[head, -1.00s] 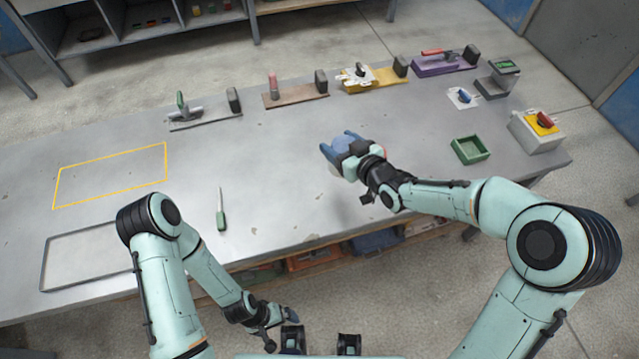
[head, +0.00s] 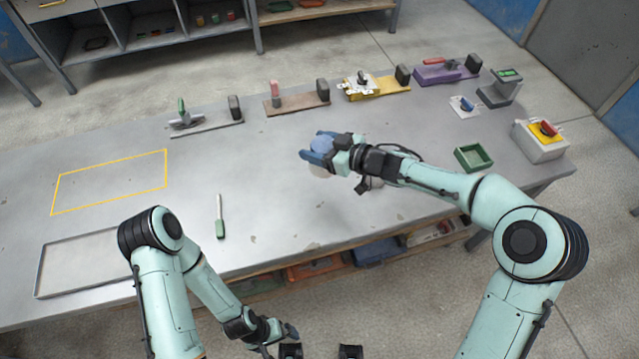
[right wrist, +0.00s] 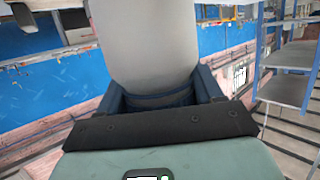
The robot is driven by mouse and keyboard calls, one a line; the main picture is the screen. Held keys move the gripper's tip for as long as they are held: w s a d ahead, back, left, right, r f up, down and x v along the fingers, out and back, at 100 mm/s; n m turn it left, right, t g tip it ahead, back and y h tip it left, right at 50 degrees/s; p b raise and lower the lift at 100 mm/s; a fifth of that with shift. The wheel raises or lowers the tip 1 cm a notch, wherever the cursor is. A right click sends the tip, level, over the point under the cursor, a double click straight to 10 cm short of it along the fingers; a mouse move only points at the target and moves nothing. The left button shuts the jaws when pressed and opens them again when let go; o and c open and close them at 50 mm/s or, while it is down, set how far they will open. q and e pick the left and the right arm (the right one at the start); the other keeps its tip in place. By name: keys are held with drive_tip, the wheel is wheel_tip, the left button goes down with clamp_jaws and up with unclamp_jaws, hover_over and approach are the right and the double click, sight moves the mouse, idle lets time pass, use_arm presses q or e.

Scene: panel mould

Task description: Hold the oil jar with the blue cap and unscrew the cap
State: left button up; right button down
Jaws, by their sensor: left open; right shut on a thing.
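The oil jar has a blue cap (head: 322,145) on top and a pale body (head: 317,170) below it. It looks about upright above the middle of the bench. My right gripper (head: 322,152) is shut on the jar from the right side. In the right wrist view the jar's grey-white body (right wrist: 148,45) stands between the two blue fingers. My left gripper (head: 285,333) is open and empty, low at the bottom of the head view, in front of the bench and well apart from the jar.
A green-handled screwdriver (head: 220,222) lies on the bench (head: 275,195) left of the jar. Several clamp fixtures stand along the back edge. A green tray (head: 457,163) and a switch box (head: 525,147) are at the right. A grey-framed area (head: 38,272) lies front left.

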wheel_tip(320, 180, down, 8)
drive_tip(key=shift+r+b, duration=0.1)
drive_tip(key=shift+b, duration=1.05)
use_arm(q)
drive_tip(key=shift+s+f+b, duration=0.2)
drive_tip(key=shift+s+f, duration=0.1)
drive_tip(key=shift+f, duration=0.5)
drive_tip(key=shift+s+f+b, duration=0.2)
drive_tip(key=shift+s+f, duration=0.15)
drive_tip(key=shift+f, duration=0.4)
drive_tip(key=shift+s+f+b, duration=0.2)
drive_tip(key=shift+s+f, duration=0.1)
drive_tip(key=shift+f, duration=0.5)
use_arm(e)
drive_tip(key=shift+f, duration=2.4)
drive_tip(key=shift+f, duration=0.2)
drive_tip(key=shift+c, duration=0.8)
unclamp_jaws()
drive_tip(key=shift+d+r, duration=0.1)
drive_tip(key=shift+r, duration=0.1)
use_arm(q)
drive_tip(key=shift+w+r+p, duration=0.15)
drive_tip(key=shift+r+p, duration=0.3)
drive_tip(key=shift+r, duration=0.05)
use_arm(e)
drive_tip(key=v, duration=1.1)
drive_tip(key=shift+s+d, duration=0.15)
drive_tip(key=shift+d, duration=0.2)
